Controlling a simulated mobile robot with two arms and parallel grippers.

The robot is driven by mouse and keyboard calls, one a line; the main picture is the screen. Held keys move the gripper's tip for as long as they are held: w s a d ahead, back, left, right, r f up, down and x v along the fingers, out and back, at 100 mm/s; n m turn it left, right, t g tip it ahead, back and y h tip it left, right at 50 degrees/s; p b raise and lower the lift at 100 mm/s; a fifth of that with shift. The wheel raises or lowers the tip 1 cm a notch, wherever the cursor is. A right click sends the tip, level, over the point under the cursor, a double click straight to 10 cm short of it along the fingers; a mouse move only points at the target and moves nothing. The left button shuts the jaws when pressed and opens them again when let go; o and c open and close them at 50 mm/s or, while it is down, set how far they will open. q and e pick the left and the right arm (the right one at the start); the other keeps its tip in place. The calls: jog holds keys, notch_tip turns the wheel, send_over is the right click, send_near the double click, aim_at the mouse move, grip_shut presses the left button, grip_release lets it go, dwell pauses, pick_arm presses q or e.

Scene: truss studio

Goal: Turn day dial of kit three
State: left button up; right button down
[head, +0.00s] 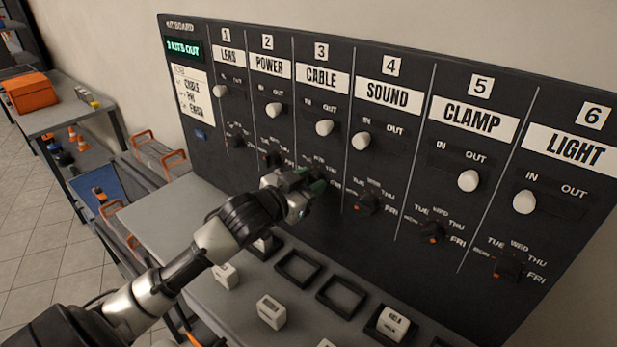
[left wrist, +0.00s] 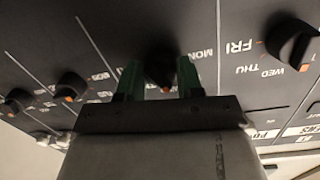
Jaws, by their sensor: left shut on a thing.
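The kit three column, labelled CABLE (head: 322,80), is in the board's left half in the head view. Its white slider knob (head: 324,127) sits towards OUT. My left gripper (head: 318,189) is at the lower part of this column, over the day dial, which it mostly hides there. In the left wrist view the dark day dial (left wrist: 160,66) sits between my green fingertips (left wrist: 160,78), and the gripper is shut on it. An orange mark shows on the dial's lower edge. The day it points to cannot be read. My right gripper is not in view.
Neighbouring dials stand close by: the SOUND dial (head: 367,203) to the right and the POWER dial (head: 272,159) to the left. A grey ledge (head: 255,305) below the board holds black square frames (head: 297,268) and white blocks (head: 271,311). An orange case (head: 30,92) is at far left.

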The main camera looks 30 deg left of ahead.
pick_arm(q)
jog(key=m+y+p, duration=0.1)
jog(key=m+p, duration=0.1)
jog(key=m, duration=0.3)
jog(key=shift+r+m, duration=0.1)
jog(key=shift+m, duration=0.3)
jog(key=m, duration=0.3)
jog(key=shift+p, duration=0.3)
jog(key=m+y, duration=0.1)
jog(key=m, duration=0.2)
jog(key=shift+m+t, duration=0.3)
jog(key=shift+m, duration=0.1)
jog(key=m+p, duration=0.1)
jog(key=m, duration=0.3)
jog(key=shift+d, duration=0.1)
jog(key=m, duration=0.4)
jog(key=shift+t+y, duration=0.3)
jog(key=shift+t, duration=0.1)
jog(key=shift+f, duration=0.2)
jog(key=o, duration=0.9)
